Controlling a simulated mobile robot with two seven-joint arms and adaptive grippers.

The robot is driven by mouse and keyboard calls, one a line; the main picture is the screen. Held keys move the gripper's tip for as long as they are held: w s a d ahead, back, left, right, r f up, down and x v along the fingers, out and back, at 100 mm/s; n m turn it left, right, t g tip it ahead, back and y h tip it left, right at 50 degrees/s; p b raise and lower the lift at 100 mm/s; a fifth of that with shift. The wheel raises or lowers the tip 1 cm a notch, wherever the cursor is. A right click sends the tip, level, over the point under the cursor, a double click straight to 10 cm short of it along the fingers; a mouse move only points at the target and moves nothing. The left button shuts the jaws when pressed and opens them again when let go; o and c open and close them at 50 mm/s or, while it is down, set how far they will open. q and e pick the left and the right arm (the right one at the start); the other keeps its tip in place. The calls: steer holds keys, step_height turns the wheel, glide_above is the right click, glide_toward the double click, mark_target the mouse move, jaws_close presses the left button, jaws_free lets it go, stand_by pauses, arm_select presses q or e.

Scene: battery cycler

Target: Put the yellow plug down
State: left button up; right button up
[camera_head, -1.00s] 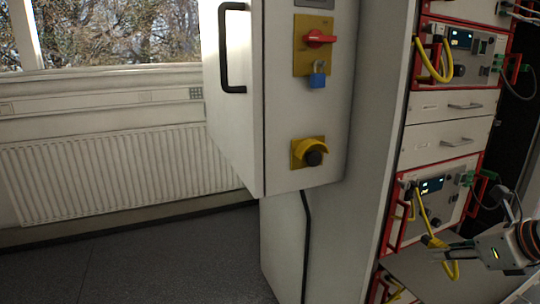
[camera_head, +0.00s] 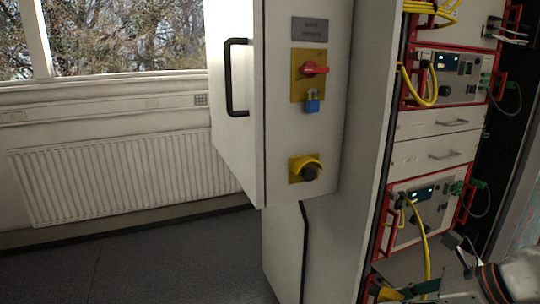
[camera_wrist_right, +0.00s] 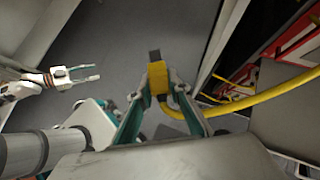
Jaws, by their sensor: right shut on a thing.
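The yellow plug (camera_wrist_right: 158,78) has a dark tip and is held between the fingertips of my right gripper (camera_wrist_right: 158,90) in the right wrist view. The floor shows beyond it. Its yellow cable (camera_wrist_right: 260,96) runs off to the right. In the head view my right gripper (camera_head: 425,292) is at the bottom right edge, with a yellow piece (camera_head: 388,294) at its tip, partly cut off. My left gripper (camera_wrist_right: 92,72) shows at the left of the right wrist view, with its fingers apart and empty.
A rack with red-handled units (camera_head: 415,205) stands at the right, with yellow cables hanging in front. A grey cabinet (camera_head: 305,130) with a red switch (camera_head: 314,69) and blue padlock (camera_head: 312,102) stands beside it. The floor (camera_head: 170,260) at left is clear.

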steer(key=shift+s+a+f, duration=0.1)
steer(key=shift+s+a, duration=0.2)
steer(key=shift+s, duration=0.5)
steer(key=shift+c, duration=0.5)
steer(key=shift+s+f+n, duration=0.1)
steer(key=shift+n, duration=0.2)
steer(key=shift+a+g, duration=0.2)
steer(key=shift+g, duration=0.1)
